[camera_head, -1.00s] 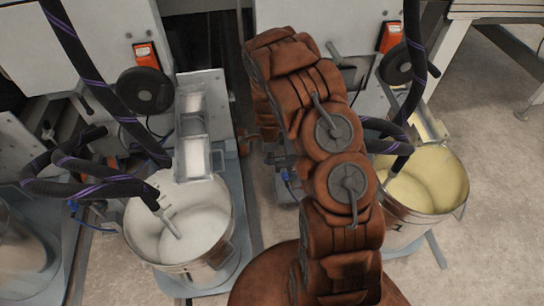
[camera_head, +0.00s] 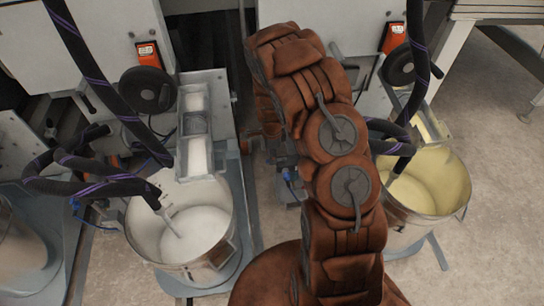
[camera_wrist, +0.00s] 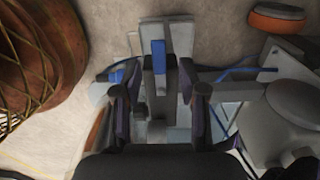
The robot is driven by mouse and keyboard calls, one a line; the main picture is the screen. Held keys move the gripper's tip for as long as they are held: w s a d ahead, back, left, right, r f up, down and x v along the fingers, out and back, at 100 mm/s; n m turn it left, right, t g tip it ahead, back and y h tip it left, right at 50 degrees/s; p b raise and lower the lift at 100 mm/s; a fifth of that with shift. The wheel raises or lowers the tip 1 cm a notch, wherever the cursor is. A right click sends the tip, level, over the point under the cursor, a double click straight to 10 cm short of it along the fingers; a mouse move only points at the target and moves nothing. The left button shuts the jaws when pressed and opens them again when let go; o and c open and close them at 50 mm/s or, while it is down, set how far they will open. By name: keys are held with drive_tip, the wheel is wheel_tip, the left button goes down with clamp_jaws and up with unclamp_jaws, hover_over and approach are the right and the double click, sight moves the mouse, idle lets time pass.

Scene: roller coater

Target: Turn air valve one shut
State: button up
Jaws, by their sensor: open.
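In the wrist view a small upright blue handle (camera_wrist: 158,55) stands on a grey metal fitting, which looks like an air valve; no label is readable. My gripper (camera_wrist: 160,92) is open, with one dark finger on each side of the fitting. I cannot tell whether the fingers touch it. The fitting's lower part is partly hidden by my gripper. In the head view small blue fittings (camera_head: 288,178) show just left of my arm. My gripper is hidden behind my arm there.
A bucket of white liquid (camera_head: 194,225) stands left of my arm, and a bucket of yellow liquid (camera_head: 425,185) stands right. Black hoses (camera_head: 95,185) hang over the white bucket. A black handwheel (camera_head: 147,91) sits on the machine front. Bare floor (camera_head: 495,200) lies at the right.

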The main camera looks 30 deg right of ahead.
wheel_tip(320, 180, up, 10)
drive_tip(key=shift+r, duration=0.15)
idle(0.3)
drive_tip(key=shift+r, duration=0.1)
idle(0.3)
